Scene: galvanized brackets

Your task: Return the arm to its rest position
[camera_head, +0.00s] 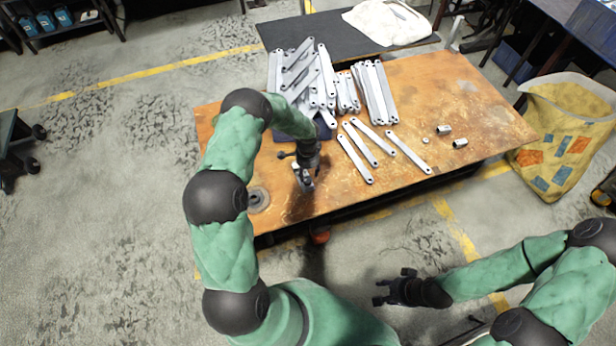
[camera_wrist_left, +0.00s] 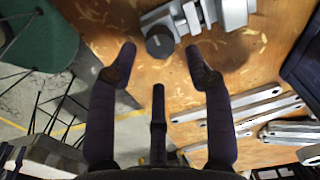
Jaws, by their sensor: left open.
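My left gripper (camera_head: 305,182) is above the left part of the wooden table, its arm reaching in from the left. A grey metal fixture with a black knob (camera_wrist_left: 160,42) lies just beyond the fingertips. My right gripper (camera_head: 385,290) is over the floor in front of the table, with its fingers apart and empty. Flat galvanized brackets (camera_head: 375,95) lie in stacks on the table, and several loose ones (camera_head: 408,152) lie in front of them.
The wooden table (camera_head: 455,95) has a clear right part, apart from small metal cylinders (camera_head: 460,143). A dark board (camera_head: 335,35) with a white cloth (camera_head: 388,22) is at the back. A yellow bag (camera_head: 560,115) stands at the right. The floor at the left (camera_head: 100,220) is free.

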